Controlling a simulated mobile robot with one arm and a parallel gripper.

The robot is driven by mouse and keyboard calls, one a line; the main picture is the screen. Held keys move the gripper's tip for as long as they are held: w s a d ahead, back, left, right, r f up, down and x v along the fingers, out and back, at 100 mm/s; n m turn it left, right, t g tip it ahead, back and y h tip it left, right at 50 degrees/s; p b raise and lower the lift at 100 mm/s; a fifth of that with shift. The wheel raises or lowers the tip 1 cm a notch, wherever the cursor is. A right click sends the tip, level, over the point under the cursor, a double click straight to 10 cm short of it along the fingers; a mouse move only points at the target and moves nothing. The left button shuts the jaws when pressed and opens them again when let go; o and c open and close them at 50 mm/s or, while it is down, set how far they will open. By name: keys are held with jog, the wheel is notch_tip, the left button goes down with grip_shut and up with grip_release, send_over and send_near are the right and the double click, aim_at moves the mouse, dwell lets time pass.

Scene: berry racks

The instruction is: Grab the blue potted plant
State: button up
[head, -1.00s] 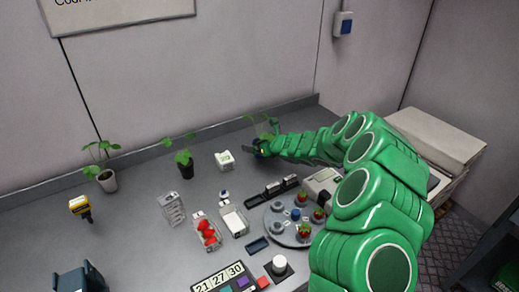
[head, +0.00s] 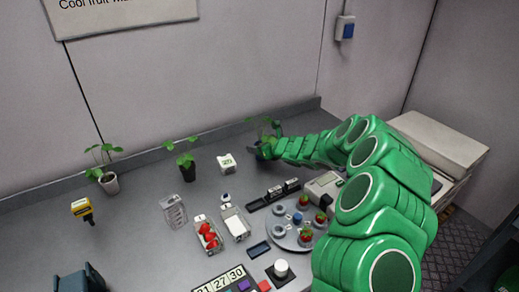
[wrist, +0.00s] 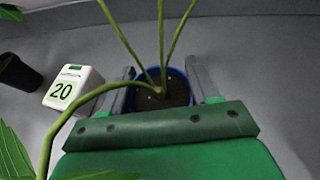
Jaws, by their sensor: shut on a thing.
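The blue potted plant is at the back of the counter, with green stems and leaves (head: 265,127) showing above my gripper in the head view. In the wrist view its blue pot (wrist: 176,73) holds dark soil and several green stems. My gripper (wrist: 164,85) has one grey finger on each side of the pot and is shut on it. In the head view my gripper (head: 263,150) reaches the pot from the right, and the hand hides most of the pot. I cannot tell whether the pot is off the counter.
A white block marked 20 (wrist: 72,88) stands left of the pot. A black-potted plant (head: 187,172) and a white-potted plant (head: 110,184) stand farther left. A round grey tray with strawberries (head: 284,238) and a strawberry punnet (head: 207,236) are nearer. The back wall is close behind.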

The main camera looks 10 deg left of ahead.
aim_at(259, 143)
notch_tip(259, 143, up, 3)
jog(key=shift+r, duration=0.1)
jog(key=shift+s+d+r, duration=0.1)
jog(key=shift+s+r, duration=0.1)
jog(key=shift+r, duration=0.05)
jog(key=s+d+r, duration=0.2)
jog(key=s+r, duration=0.2)
jog(key=s, duration=0.2)
jog(key=s+d+r, duration=0.3)
jog(key=s+r, duration=0.2)
jog(key=s, duration=0.1)
jog(key=shift+s+d, duration=0.2)
jog(key=shift+d, duration=0.05)
